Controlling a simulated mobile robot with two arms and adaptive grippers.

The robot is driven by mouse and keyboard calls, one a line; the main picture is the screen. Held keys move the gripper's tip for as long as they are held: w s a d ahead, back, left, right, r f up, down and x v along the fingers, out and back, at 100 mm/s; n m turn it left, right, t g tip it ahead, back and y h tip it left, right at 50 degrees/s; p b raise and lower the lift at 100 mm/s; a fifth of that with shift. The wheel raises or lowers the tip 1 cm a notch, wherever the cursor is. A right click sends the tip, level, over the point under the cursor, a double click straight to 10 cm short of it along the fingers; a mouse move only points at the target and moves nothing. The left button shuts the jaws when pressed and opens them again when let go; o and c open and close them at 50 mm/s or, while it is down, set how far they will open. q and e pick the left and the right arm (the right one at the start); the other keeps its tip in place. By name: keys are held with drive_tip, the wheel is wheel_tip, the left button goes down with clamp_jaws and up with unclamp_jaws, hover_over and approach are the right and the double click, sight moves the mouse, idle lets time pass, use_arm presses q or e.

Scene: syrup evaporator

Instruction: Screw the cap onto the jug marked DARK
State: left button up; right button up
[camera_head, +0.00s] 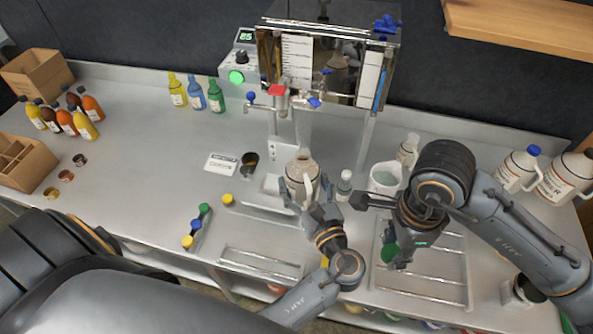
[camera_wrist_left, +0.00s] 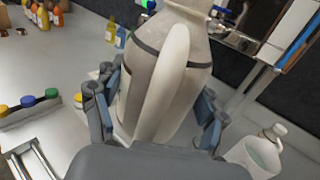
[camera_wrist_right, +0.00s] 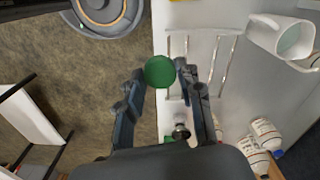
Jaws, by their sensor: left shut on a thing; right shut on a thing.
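A pale jug (camera_head: 302,168) with a handle stands upright by the evaporator's tap. My left gripper (camera_head: 304,190) is shut around its body. In the left wrist view the jug (camera_wrist_left: 172,75) fills the space between the fingers, with its handle towards me. No marking on it can be read, and its mouth is cut off there. My right gripper (camera_wrist_right: 160,82) is shut on a green cap (camera_wrist_right: 160,71), held between its fingertips. In the head view the green cap (camera_head: 388,252) shows partly behind the gripper, over the right drip tray, apart from the jug.
The evaporator (camera_head: 330,65) stands behind the jug. A white pitcher (camera_head: 385,178) and a small bottle (camera_head: 344,186) are right of it. Capped jugs (camera_head: 518,170) stand far right. The left-middle counter is mostly clear.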

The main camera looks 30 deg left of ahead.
sight(287, 180)
use_arm(q)
drive_tip(key=shift+r, duration=0.1)
use_arm(e)
drive_tip(key=shift+d, duration=0.1)
idle(0.5)
